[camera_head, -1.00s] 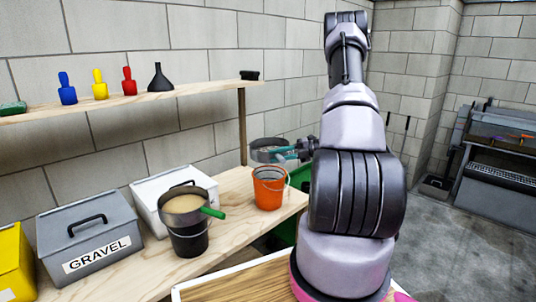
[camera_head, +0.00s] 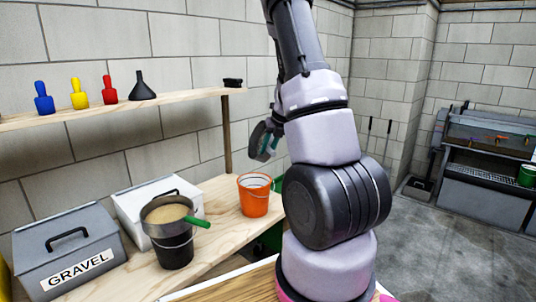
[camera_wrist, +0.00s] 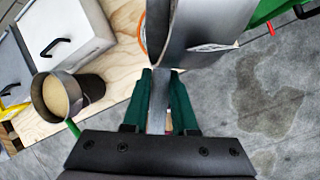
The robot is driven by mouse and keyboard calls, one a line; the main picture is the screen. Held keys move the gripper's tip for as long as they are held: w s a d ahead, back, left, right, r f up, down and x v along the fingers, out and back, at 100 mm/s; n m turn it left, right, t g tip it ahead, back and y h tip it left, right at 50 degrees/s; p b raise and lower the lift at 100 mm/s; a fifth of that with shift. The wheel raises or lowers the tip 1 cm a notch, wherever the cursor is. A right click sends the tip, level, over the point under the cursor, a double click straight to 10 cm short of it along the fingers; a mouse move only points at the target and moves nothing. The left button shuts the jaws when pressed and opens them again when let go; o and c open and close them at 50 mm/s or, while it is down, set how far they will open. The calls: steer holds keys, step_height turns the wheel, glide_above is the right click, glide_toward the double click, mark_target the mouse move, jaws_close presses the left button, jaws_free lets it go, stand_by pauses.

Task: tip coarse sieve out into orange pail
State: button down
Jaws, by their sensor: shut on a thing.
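The coarse sieve (camera_wrist: 208,22) is a grey metal pan, shown in the wrist view on its side. Its flat handle lies between the green fingers of my gripper (camera_wrist: 162,80), which is shut on it. In the head view the sieve (camera_head: 258,136) is tipped steeply, dark and partly hidden by my arm, and is held above the orange pail (camera_head: 254,204). Pale grey material shows inside the pail's mouth. In the wrist view only a thin orange edge of the pail (camera_wrist: 142,38) shows behind the sieve. The sieve's inside is hard to see.
A second sieve (camera_head: 168,229) with a green handle holds tan material on a black pail (camera_head: 173,252). A grey GRAVEL box (camera_head: 68,246) and a white box (camera_head: 133,215) stand on the bench left. A shelf (camera_head: 95,114) with scoops and a funnel runs above.

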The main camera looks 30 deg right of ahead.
steer(key=shift+w+a+r+n+g+h, duration=0.2)
steer(key=shift+a+r+h, duration=0.45)
steer(key=shift+h, duration=0.5)
steer(key=shift+s+a+r+n+g+h, duration=0.1)
steer(key=shift+a+r+n+h, duration=0.15)
steer(key=shift+a+r+h, duration=0.6)
steer(key=shift+w+a+r+n+g+h, duration=0.15)
steer(key=shift+a+r+n+h, duration=0.2)
steer(key=shift+h, duration=1.05)
steer(key=shift+d+r, duration=0.1)
steer(key=shift+r+m+t+y, duration=0.65)
steer(key=shift+m+y, duration=0.1)
steer(key=shift+y, duration=2.35)
steer(key=shift+r+m+t+y, duration=0.65)
steer(key=shift+m+y, duration=0.05)
steer(key=shift+y, duration=2.4)
steer(key=shift+r+m+t+y, duration=0.65)
steer(key=shift+m+y, duration=0.1)
steer(key=shift+y, duration=2.35)
